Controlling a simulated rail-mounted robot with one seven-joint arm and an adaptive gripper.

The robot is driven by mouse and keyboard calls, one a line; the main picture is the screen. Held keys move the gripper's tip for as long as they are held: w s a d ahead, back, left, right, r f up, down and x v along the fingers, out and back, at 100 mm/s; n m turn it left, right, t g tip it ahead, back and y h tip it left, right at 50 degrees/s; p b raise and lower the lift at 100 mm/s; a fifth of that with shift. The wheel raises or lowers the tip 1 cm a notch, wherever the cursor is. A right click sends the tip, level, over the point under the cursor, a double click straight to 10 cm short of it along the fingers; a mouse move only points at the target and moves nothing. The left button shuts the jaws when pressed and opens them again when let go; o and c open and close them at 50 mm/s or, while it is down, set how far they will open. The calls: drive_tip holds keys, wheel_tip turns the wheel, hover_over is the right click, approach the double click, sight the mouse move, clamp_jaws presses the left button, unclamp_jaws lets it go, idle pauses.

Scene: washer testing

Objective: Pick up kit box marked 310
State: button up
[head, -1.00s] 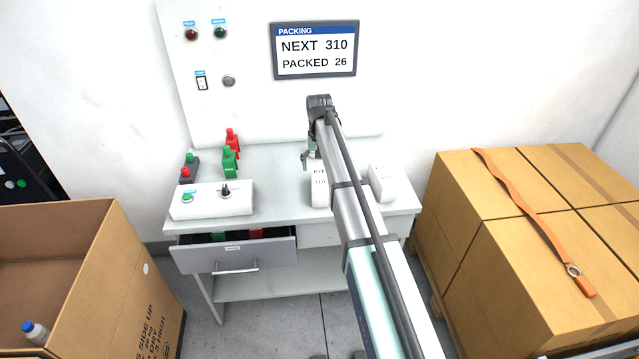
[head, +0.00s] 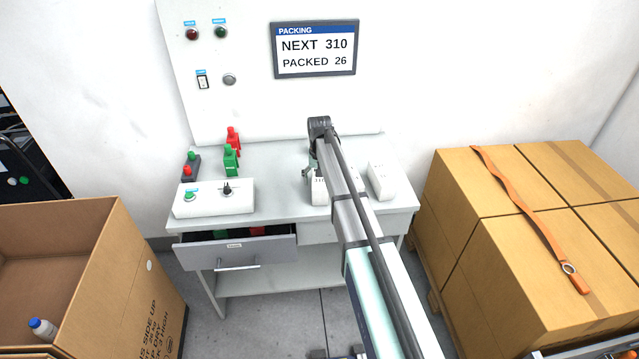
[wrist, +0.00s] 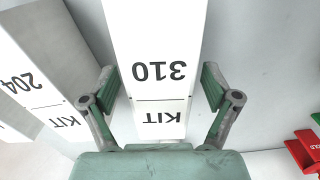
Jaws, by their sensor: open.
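The white kit box marked 310 (wrist: 156,40) lies in the middle of the wrist view, its lettering upside down there. My gripper (wrist: 160,92) is open, with one finger on each side of that box. I cannot tell whether the fingers touch it. A white kit box marked 204 (wrist: 40,85) stands to the left in the wrist view. In the head view my gripper (head: 311,172) is over the table (head: 280,205), largely hidden by my arm. White kit boxes show there, one beside my gripper (head: 319,188) and one to the right (head: 381,181); their marks are unreadable.
A white control box (head: 213,198) and red and green bottle-like items (head: 231,160) stand on the table's left. Below, a drawer (head: 235,252) is open. A large open carton (head: 130,285) is at left, stacked cartons (head: 530,220) at right. The screen (head: 315,48) reads NEXT 310.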

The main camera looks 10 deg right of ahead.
drive_tip(key=c, duration=1.5)
drive_tip(key=shift+r, duration=0.1)
